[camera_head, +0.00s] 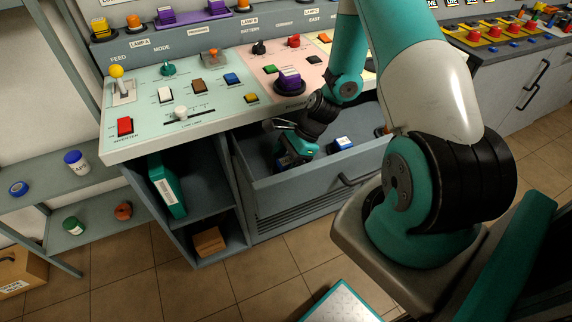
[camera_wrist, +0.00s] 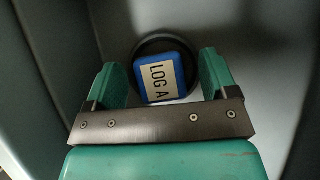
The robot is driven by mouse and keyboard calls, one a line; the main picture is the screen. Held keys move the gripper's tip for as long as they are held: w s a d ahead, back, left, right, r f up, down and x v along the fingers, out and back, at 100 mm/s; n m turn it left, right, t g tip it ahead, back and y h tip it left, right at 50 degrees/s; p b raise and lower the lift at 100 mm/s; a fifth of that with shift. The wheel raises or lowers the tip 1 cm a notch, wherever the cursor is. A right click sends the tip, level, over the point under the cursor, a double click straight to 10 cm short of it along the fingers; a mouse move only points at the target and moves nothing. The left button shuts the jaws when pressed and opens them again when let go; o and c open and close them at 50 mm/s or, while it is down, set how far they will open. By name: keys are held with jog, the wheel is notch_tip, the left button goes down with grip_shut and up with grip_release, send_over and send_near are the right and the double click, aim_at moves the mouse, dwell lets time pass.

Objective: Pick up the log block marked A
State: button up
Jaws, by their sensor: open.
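The log block marked A (camera_wrist: 160,78) is blue with a cream label reading "LOG A". In the wrist view it lies between the two green fingers of my gripper (camera_wrist: 163,72), with a gap on each side. The fingers are open and hold nothing. In the head view my gripper (camera_head: 295,153) reaches down into the left part of the open drawer (camera_head: 262,190). Block A is not clearly visible there, hidden by the gripper.
A dark ring (camera_wrist: 146,43) shows around the block. Another blue block with a white label (camera_head: 343,143) lies to the right in the drawer. The drawer walls stand close around my gripper. The control panel (camera_head: 200,110) overhangs behind.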

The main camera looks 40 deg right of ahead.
jog(key=shift+c, duration=0.2)
jog(key=c, duration=1)
